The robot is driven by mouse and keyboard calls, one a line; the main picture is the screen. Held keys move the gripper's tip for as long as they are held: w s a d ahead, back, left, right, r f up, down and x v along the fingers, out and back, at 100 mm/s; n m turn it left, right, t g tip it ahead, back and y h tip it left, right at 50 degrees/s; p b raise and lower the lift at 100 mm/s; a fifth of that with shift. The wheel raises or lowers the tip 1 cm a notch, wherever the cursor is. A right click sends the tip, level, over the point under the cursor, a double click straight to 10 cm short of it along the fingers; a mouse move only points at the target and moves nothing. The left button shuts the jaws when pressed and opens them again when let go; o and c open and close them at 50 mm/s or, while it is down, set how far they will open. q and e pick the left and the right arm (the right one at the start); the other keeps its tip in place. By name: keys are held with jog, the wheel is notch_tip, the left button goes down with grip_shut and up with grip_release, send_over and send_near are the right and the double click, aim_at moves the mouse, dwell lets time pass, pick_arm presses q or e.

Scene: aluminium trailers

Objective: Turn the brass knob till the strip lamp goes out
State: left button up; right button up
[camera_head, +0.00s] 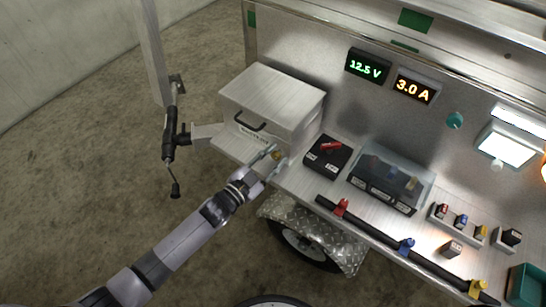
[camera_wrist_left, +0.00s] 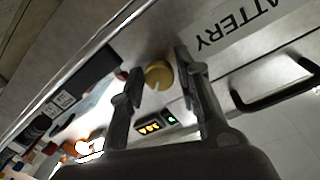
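The brass knob (camera_wrist_left: 158,75) is round and yellow, with a pale pointer mark. It sits beside the battery box, and the head view shows it small and partly covered (camera_head: 277,156). My left gripper (camera_head: 271,160) is open at the knob; in the wrist view its fingers (camera_wrist_left: 157,68) stand on either side of it, with narrow gaps visible. I cannot tell whether the fingertips reach the knob's depth. A strip lamp (camera_head: 520,121) glows white at the right of the back panel. My right gripper is not in view.
A red-lever switch (camera_head: 327,155) and a clear-covered fuse box (camera_head: 390,178) sit to the right. Displays read 12.5 V (camera_head: 367,67) and 3.0 A (camera_head: 413,87).

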pick_arm(q)
jog(key=shift+o, duration=1.2)
jog(key=v, duration=1.2)
